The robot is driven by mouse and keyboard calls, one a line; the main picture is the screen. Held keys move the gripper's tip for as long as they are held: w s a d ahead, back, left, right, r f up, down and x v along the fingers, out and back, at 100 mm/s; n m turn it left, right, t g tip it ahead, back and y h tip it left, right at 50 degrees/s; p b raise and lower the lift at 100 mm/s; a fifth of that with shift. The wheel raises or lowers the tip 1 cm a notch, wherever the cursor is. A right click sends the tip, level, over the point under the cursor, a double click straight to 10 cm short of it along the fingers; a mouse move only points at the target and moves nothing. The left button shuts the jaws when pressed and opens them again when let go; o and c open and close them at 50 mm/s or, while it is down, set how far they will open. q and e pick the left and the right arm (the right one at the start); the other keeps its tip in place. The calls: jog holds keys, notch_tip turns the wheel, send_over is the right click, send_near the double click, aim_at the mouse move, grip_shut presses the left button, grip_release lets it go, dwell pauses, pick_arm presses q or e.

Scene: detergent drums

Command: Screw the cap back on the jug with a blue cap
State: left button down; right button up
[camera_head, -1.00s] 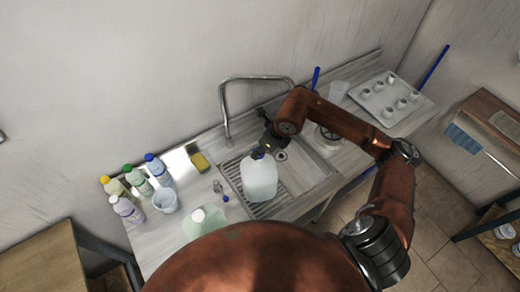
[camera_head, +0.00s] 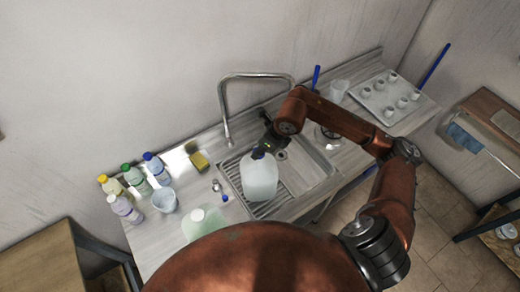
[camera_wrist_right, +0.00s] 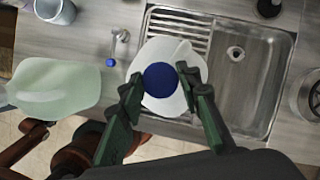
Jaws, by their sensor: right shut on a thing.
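The pale white jug (camera_head: 260,181) stands upright on the ribbed drainboard of the sink. Its blue cap (camera_wrist_right: 160,80) sits over the jug's neck in the right wrist view, where the jug (camera_wrist_right: 190,60) shows below it. From above I cannot tell how far the cap is threaded. My right gripper (camera_wrist_right: 159,82) is shut on the cap, with one finger on each side; in the head view it comes down over the jug top (camera_head: 266,146). My left gripper is not in view.
A pale green jug (camera_head: 204,222) stands left of the sink. A small blue-ended item (camera_head: 225,198) lies between the jugs. Several bottles (camera_head: 131,178), a cup (camera_head: 165,199) and a sponge (camera_head: 199,161) are at left. The faucet (camera_head: 226,105) arches behind. The sink basin (camera_head: 305,172) is clear at right.

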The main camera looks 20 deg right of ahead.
jog(key=shift+f+b, duration=0.65)
jog(key=shift+b, duration=0.55)
dwell(1.6)
jog(key=m, duration=0.2)
jog(key=m+h+b, duration=0.1)
jog(key=shift+a+m+t+h, duration=0.15)
jog(key=shift+m+t+h, duration=0.15)
jog(key=shift+m, duration=0.1)
jog(key=shift+s+m+h, duration=0.1)
jog(key=shift+m+h, duration=0.2)
jog(key=shift+m, duration=0.7)
jog(key=shift+m+h+b, duration=0.3)
jog(key=shift+m, duration=0.3)
jog(key=m, duration=0.2)
jog(key=m+h, duration=0.1)
jog(key=m, duration=0.1)
jog(key=shift+a+f+h, duration=0.1)
jog(key=shift+h, duration=0.2)
